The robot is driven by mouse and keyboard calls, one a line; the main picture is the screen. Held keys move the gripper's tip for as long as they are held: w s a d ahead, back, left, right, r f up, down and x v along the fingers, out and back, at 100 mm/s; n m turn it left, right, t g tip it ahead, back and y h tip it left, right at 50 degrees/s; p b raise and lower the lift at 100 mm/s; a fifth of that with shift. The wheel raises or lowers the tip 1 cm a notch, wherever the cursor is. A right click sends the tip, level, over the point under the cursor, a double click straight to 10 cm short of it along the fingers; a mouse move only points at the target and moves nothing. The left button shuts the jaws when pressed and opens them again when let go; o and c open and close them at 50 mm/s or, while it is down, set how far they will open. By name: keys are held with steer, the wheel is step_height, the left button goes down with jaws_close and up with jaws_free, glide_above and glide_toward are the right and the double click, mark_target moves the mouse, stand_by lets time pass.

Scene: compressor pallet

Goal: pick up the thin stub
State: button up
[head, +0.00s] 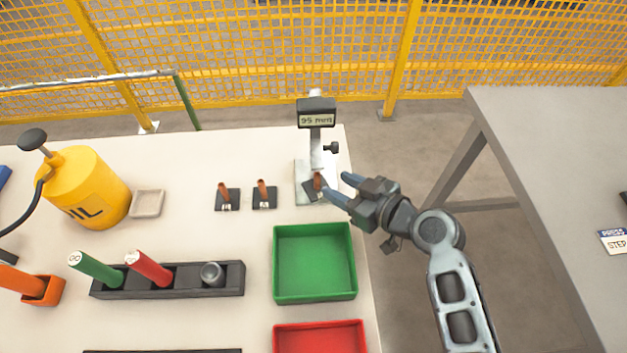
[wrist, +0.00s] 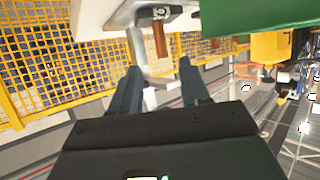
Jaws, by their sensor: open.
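Three short copper-brown stubs on dark square bases show in the head view. Two stand side by side on the pale table: the left stub (head: 225,190) and the middle stub (head: 262,188). The third stub (head: 317,181) is on the white plate of the gauge (head: 316,112), its base turned askew. I cannot tell which is the thin one. My gripper (head: 339,186) is open and empty, its blue-grey fingers just right of the third stub. In the wrist view a copper stub (wrist: 161,42) lies beyond and between the fingertips (wrist: 159,70), apart from them.
The gauge display reads 95 mm. A green tray (head: 315,300) and a red tray (head: 320,325) lie in front. A dark rack (head: 190,292) holds a green and a red cylinder. A yellow oil can (head: 88,185) and small dish (head: 147,203) stand left.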

mark_target(323, 180)
steer(key=shift+p+x, duration=0.6)
steer(key=shift+x, duration=2.35)
steer(key=shift+s+f, duration=0.1)
steer(key=shift+s, duration=0.05)
steer(key=shift+c, duration=0.4)
jaws_close()
